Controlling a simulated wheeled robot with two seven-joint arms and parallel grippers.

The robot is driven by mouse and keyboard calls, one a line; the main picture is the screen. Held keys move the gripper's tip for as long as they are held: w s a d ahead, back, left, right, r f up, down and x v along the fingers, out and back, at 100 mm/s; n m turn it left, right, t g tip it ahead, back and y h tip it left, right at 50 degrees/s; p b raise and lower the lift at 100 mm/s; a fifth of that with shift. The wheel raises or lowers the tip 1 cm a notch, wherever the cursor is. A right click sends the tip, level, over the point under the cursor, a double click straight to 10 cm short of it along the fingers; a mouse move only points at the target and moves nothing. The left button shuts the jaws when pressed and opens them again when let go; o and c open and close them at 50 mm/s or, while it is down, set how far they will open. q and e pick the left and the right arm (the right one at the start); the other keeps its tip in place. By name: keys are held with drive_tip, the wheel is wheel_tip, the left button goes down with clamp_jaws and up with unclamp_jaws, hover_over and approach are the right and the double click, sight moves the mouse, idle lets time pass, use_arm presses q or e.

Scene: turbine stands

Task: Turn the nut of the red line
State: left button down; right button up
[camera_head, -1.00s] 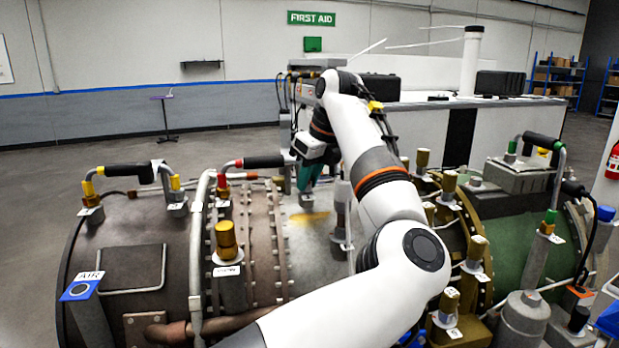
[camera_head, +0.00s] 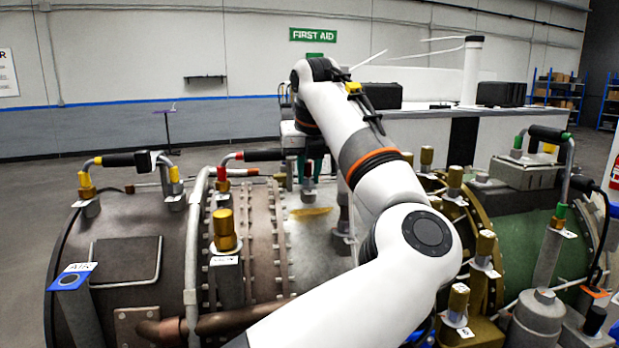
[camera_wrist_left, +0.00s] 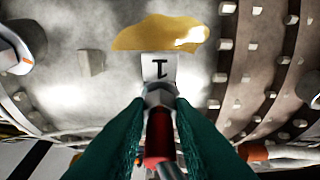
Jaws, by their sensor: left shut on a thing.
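My left gripper (camera_head: 306,178) has teal fingers and points down at the near turbine casing. The red line (camera_head: 265,155) has a black sleeve and a red band at its left fitting (camera_head: 222,173); its right end runs to my left gripper. In the left wrist view, the fingers close from both sides around a silver nut (camera_wrist_left: 158,95) at a red-banded end (camera_wrist_left: 158,135). A white label marked 1 (camera_wrist_left: 159,68) lies just beyond the nut. The fingers partly hide the nut's sides. My right gripper is not in view.
A yellow-banded line (camera_head: 125,159) stands to the left, and a green-banded one (camera_head: 548,134) to the right. Brass fittings (camera_head: 225,230) stick up from the casing. My left arm covers the middle of the turbine. A yellow patch (camera_wrist_left: 160,34) lies beyond the label.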

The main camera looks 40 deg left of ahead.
use_arm(q)
drive_tip(key=shift+m, duration=0.3)
drive_tip(key=shift+r, duration=0.1)
drive_tip(key=c, duration=1.2)
unclamp_jaws()
drive_tip(key=shift+c, duration=0.2)
drive_tip(key=v, duration=1.2)
drive_tip(key=shift+s+b, duration=0.15)
drive_tip(key=shift+b, duration=0.2)
drive_tip(key=shift+a, duration=0.1)
